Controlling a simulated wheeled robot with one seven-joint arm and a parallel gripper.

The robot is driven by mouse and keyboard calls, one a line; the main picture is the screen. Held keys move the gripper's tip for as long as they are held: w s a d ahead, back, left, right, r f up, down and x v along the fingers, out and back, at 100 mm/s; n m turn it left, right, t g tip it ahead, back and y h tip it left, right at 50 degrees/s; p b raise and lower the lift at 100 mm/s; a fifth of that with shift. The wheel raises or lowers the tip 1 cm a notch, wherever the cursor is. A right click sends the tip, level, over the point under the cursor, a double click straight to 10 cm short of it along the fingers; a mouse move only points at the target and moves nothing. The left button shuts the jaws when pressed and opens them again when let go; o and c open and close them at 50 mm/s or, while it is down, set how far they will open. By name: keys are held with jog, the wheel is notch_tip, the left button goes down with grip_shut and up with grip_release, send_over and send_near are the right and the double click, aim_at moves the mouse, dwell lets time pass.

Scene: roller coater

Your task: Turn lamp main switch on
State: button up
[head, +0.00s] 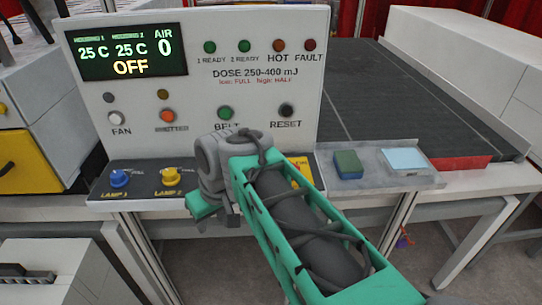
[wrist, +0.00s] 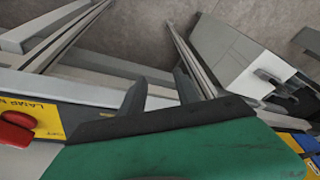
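The lamp main switch is a red knob (wrist: 15,128) on a yellow plate with partly cut-off lettering, at the left edge of the wrist view. In the head view my gripper's green part (head: 203,208) is at the panel's front edge, right of the yellow lamp 2 knob (head: 170,176).
The blue lamp 1 knob (head: 119,178) is at the panel's left. The upright panel carries a display (head: 128,52) reading OFF and buttons, including belt (head: 225,112) and reset (head: 286,110).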

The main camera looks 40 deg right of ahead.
jog(key=shift+t, duration=0.3)
jog(key=w+d+r, duration=0.1)
jog(key=d+r, duration=0.1)
jog(key=d, duration=0.1)
jog(key=w+d+r, duration=0.1)
jog(key=d+r, duration=0.1)
jog(key=d, duration=0.2)
jog(key=w+d+r, duration=0.1)
jog(key=d+r, duration=0.1)
jog(key=d, duration=0.2)
jog(key=shift+r+p, duration=0.35)
jog(key=shift+n, duration=0.5)
jog(key=d, duration=0.2)
jog(key=d+r, duration=0.1)
jog(key=d, duration=0.1)
jog(key=s+d+r, duration=0.1)
jog(key=d, duration=0.1)
jog(key=shift+r, duration=0.1)
send_near(291, 164)
jog(key=f, duration=0.2)
jog(key=shift+n, duration=0.5)
jog(key=x, duration=0.2)
jog(key=b+x, duration=0.1)
jog(key=x, duration=0.2)
jog(key=b+x, duration=0.1)
jog(key=x, duration=0.1)
jog(key=shift+w, duration=0.45)
jog(key=shift+c, duration=0.6)
grip_shut()
